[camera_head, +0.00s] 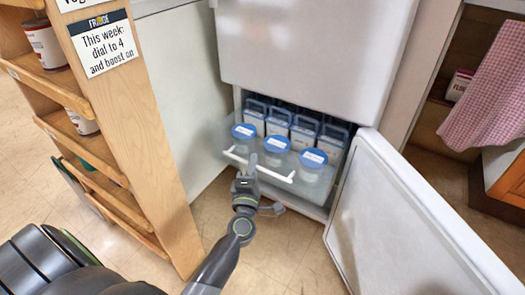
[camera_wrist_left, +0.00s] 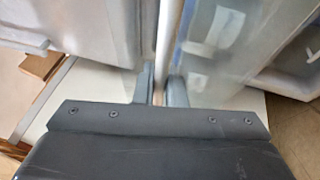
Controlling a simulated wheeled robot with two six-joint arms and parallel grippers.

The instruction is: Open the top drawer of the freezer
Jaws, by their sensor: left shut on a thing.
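The freezer is the lower part of a white fridge, and its door (camera_head: 405,225) stands open to the right. The clear top drawer (camera_head: 313,190) is pulled part way out. It holds tubs with blue lids in front and several boxes behind. A white bar handle (camera_head: 276,173) runs across its front. My left gripper (camera_head: 250,162) is shut on the handle near its left part. In the left wrist view the fingers (camera_wrist_left: 160,88) close around the pale bar. My right gripper is not in view.
A wooden shelf rack (camera_head: 135,130) with cans and a sign stands close on the left of my left arm. The upper fridge door (camera_head: 315,45) is shut. The open freezer door bounds the right side. A pink checked cloth (camera_head: 488,90) hangs at the far right.

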